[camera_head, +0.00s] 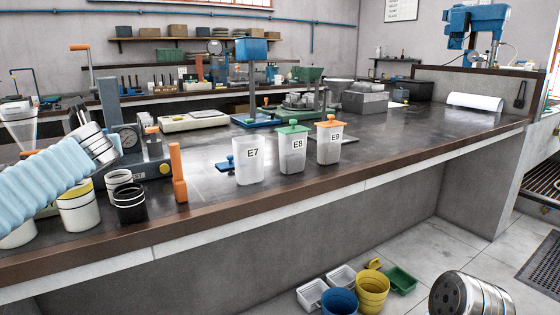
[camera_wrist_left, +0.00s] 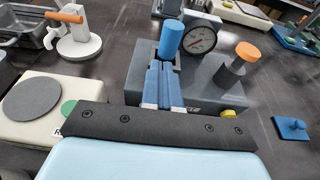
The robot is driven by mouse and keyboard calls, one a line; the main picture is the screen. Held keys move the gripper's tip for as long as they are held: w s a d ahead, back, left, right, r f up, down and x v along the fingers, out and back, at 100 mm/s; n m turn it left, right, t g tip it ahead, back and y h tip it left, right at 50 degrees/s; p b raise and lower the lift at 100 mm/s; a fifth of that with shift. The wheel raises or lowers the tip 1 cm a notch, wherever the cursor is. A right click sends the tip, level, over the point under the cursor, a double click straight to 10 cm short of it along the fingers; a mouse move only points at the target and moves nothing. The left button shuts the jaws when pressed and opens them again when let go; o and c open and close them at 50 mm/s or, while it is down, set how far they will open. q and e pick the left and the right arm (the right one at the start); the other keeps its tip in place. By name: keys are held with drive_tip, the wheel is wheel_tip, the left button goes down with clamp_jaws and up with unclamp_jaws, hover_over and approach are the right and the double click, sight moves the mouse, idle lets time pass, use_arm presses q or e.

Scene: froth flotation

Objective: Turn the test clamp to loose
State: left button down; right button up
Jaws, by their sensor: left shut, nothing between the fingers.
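The grey unit with a round gauge, which I take to be the test clamp (camera_head: 152,176), stands on the bench at the left in the head view. It also shows in the wrist view (camera_wrist_left: 215,88), with its gauge (camera_wrist_left: 201,39), an orange-topped knob (camera_wrist_left: 240,62) and a blue cylindrical handle (camera_wrist_left: 172,38). My left gripper (camera_wrist_left: 164,72) is shut and empty, its blue fingers together just in front of the blue handle. I cannot tell whether they touch it. In the head view my left wrist partly hides the unit. My right gripper is out of view.
White cups E7 (camera_head: 249,160), E8 (camera_head: 292,152) and E9 (camera_head: 330,143) stand near the bench's front edge. An orange-handled tool (camera_head: 178,172) and a black cup (camera_head: 130,203) stand close to the unit. The bench middle (camera_head: 400,125) is mostly clear. Buckets (camera_head: 371,292) stand on the floor.

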use_arm(q)
drive_tip(key=b+v, duration=0.1)
drive_tip(key=v, duration=0.1)
drive_tip(key=f+b+v, duration=0.1)
drive_tip(key=v, duration=0.2)
drive_tip(key=shift+s+d, duration=0.25)
drive_tip(key=shift+s, duration=0.15)
drive_tip(key=shift+f, duration=0.1)
